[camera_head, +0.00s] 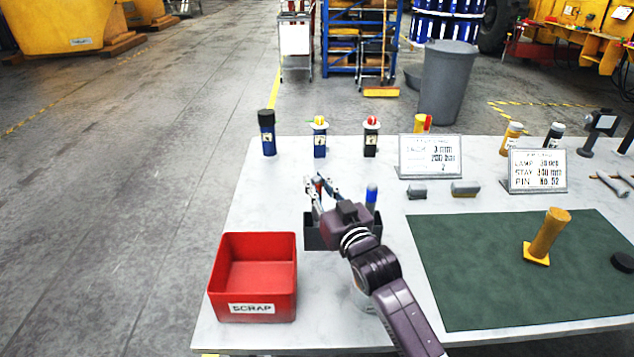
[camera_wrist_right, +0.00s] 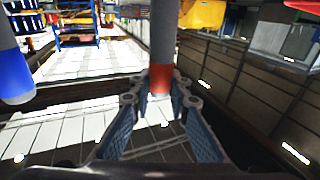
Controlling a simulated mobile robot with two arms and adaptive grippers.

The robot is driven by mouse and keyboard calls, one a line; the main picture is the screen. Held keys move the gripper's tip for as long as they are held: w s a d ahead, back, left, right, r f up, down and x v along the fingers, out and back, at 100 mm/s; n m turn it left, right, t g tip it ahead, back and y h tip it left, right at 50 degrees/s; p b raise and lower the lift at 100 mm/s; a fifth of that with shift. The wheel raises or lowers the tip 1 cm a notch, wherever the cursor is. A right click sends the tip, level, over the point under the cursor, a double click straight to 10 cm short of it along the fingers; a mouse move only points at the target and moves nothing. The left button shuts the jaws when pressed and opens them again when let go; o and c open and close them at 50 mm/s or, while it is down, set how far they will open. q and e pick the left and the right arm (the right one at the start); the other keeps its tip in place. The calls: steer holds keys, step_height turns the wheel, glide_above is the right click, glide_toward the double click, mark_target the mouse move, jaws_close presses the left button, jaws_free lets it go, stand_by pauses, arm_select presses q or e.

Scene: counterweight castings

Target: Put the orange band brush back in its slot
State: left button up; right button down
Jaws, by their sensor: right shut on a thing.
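The brush (camera_wrist_right: 162,40) is a grey upright cylinder with an orange-red band at its lower end in the right wrist view. My right gripper (camera_head: 319,184) is shut on it, with the blue-grey fingers on either side of the band. In the head view the brush is small and mostly hidden by the fingers. The dark holder (camera_head: 314,240) lies below and behind my right gripper, partly covered by it. A blue-topped brush (camera_head: 371,193) stands at the holder's right end; it also shows in the right wrist view (camera_wrist_right: 14,72). The slots are hidden. My left gripper is not in view.
A red scrap bin (camera_head: 226,275) stands at the table's front left. A green mat (camera_head: 460,270) with a yellow-based wooden-coloured post (camera_head: 548,235) lies to the right. Several bottles and two sign plates (camera_head: 430,156) stand along the back. White table is bare left of the holder.

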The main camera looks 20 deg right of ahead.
steer(key=shift+f+b, duration=0.6)
steer(key=shift+f, duration=0.45)
steer(key=c, duration=1.7)
jaws_free()
steer(key=shift+c, duration=0.2)
steer(key=shift+s+f, duration=0.1)
steer(key=s+d, duration=0.1)
steer(key=s, duration=1)
steer(key=shift+s+d+f, duration=0.2)
steer(key=shift+s+f, duration=0.05)
steer(key=shift+s, duration=0.15)
steer(key=shift+f, duration=0.1)
